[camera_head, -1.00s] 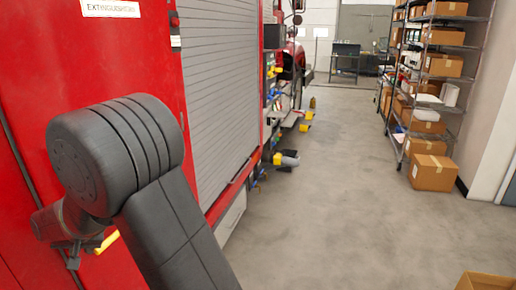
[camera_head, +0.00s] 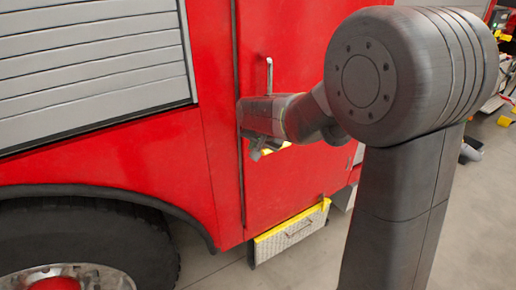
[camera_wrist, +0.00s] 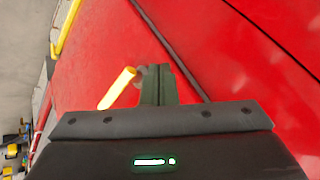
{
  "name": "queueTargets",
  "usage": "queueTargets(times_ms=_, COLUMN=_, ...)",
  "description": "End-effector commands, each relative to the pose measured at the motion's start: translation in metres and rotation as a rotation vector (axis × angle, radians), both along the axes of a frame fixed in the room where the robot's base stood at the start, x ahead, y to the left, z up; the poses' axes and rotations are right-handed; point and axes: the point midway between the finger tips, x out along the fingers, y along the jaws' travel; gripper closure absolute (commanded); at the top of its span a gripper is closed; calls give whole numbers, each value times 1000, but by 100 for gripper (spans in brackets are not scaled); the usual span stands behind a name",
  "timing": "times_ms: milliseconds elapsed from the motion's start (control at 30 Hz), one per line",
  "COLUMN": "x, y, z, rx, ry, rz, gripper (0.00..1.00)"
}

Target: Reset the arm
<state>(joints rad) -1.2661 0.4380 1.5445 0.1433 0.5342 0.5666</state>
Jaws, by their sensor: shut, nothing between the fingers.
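My arm rises at the right of the head view and bends left toward the red truck (camera_head: 206,150). My gripper (camera_head: 258,153) is at the end, in front of the red door (camera_head: 295,185). In the wrist view my gripper's fingers (camera_wrist: 158,82) are together and empty. A short yellow bar (camera_wrist: 117,88) shows just left of the fingers there; I cannot tell whether they touch. Part of a yellow bar also shows beside my gripper in the head view (camera_head: 283,147). A silver upright handle (camera_head: 269,75) is on the door above my gripper.
A metal step box (camera_head: 292,232) with a yellow edge juts out below the door. A black wheel (camera_head: 90,235) and a grey roller shutter (camera_head: 85,60) are at the left. Bare floor (camera_head: 215,268) shows in front. A yellow rail (camera_wrist: 66,30) is at upper left in the wrist view.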

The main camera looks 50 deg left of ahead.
Motion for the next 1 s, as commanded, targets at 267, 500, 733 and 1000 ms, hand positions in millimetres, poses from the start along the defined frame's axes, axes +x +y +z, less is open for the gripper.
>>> queueTargets(times_ms=267, x=-20, y=-18, z=35, rx=1, ry=0, rz=1, gripper=100)
queueTargets(times_ms=500, x=-27, y=-25, z=47, rx=-1, ry=1, rz=-1, gripper=100)
queueTargets(times_ms=733, x=-27, y=-25, z=48, rx=-3, ry=1, rz=-1, gripper=100)
queueTargets(times_ms=1000, x=-23, y=-21, z=40, rx=-6, ry=2, rz=0, gripper=100)
